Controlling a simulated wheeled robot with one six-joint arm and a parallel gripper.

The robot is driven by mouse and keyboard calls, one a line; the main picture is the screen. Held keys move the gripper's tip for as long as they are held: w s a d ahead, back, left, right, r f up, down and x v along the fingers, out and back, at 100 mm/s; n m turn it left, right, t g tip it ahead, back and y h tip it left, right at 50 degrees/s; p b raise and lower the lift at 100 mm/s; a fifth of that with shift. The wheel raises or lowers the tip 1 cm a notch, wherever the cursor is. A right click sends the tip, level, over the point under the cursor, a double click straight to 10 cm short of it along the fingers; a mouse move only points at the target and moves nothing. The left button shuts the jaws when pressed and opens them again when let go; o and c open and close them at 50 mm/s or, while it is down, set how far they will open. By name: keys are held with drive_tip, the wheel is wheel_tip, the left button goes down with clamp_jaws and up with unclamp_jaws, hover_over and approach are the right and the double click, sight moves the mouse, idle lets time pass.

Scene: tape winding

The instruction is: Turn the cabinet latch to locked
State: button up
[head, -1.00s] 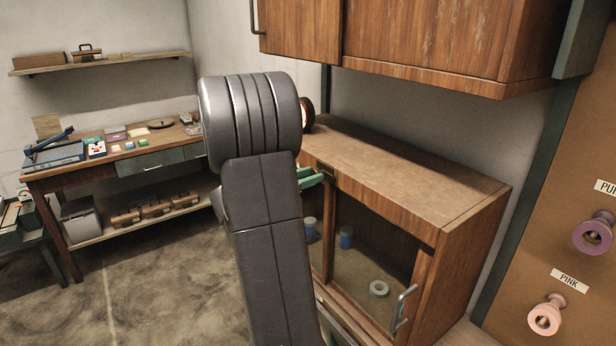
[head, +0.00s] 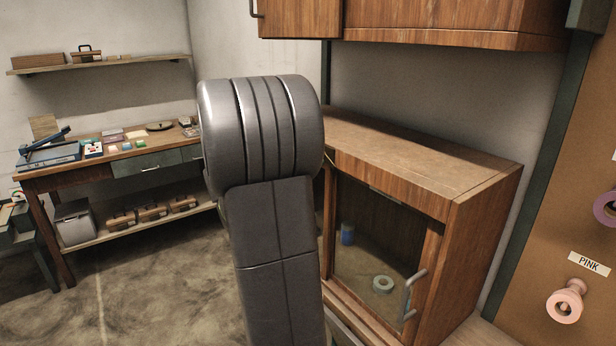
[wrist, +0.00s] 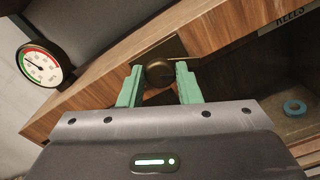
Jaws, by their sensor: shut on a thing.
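In the wrist view, the cabinet latch (wrist: 158,73) is a dark round knob on a dark plate on the cabinet's wooden front frame. A thin, light bar extends right from it. My gripper (wrist: 160,78) has its green fingers on either side of the knob and is shut on it. In the head view, the wooden cabinet (head: 480,215) stands right of my arm, its glass-fronted door (head: 365,225) apparently closed against the frame. My grey arm link hides the latch and my gripper there.
A round pressure gauge (wrist: 44,64) is left of the cabinet in the wrist view. A tape roll (head: 383,284) and a blue roll (head: 347,234) sit inside the cabinet. A wall cupboard (head: 430,22) hangs above. A workbench (head: 115,170) stands at the left, with open floor before it.

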drive_tip(key=shift+s+d+f+m+b, duration=0.1)
drive_tip(key=shift+f+m+b, duration=0.05)
drive_tip(key=shift+m+b, duration=3.65)
drive_tip(key=shift+f+m+b, duration=0.1)
drive_tip(key=shift+m+b, duration=2.4)
drive_tip(key=shift+b, duration=2.5)
drive_tip(key=o, duration=0.9)
drive_tip(key=shift+o, duration=0.2)
drive_tip(key=v, duration=1.4)
drive_tip(key=shift+d+r, duration=0.1)
